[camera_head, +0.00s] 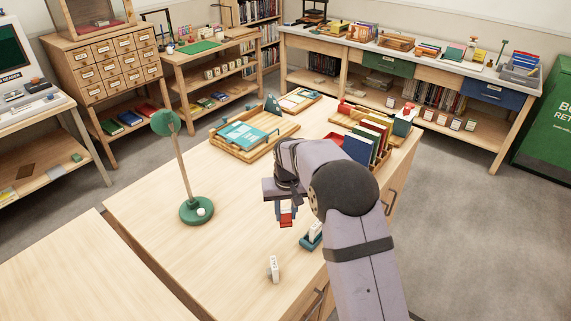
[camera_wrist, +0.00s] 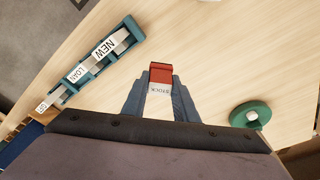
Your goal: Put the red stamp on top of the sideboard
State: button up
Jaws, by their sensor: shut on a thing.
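My gripper (camera_head: 286,208) is shut on the red stamp (camera_head: 286,219) and holds it above the wooden desk (camera_head: 150,215). In the wrist view the stamp (camera_wrist: 161,74) sits between the two fingers of my gripper (camera_wrist: 160,88), with its red end outward and a white label that seems to read STOCK. The long wooden unit with a green and a blue drawer along the back wall looks like the sideboard (camera_head: 440,66). It is far from my gripper, and its top carries many things.
A teal rack (camera_wrist: 68,82) with labelled stamps lies near my gripper. A white piece (camera_head: 274,268) stands on the desk. A green lamp (camera_head: 197,208), a tray with teal books (camera_head: 245,136) and upright books (camera_head: 370,140) also stand there. The desk's front left is clear.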

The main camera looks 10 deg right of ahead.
aim_at(288, 222)
jog(key=r, duration=0.1)
jog(key=w+r, duration=0.1)
jog(key=r, duration=0.2)
jog(key=shift+w+d+r, duration=0.15)
jog(key=shift+d+r, duration=0.05)
jog(key=shift+d, duration=0.2)
jog(key=shift+f, duration=0.2)
jog(key=shift+f+p, duration=1.4)
jog(key=shift+f, duration=3.45)
jog(key=shift+f, duration=0.15)
jog(key=o, duration=1.1)
jog(key=shift+c, duration=0.2)
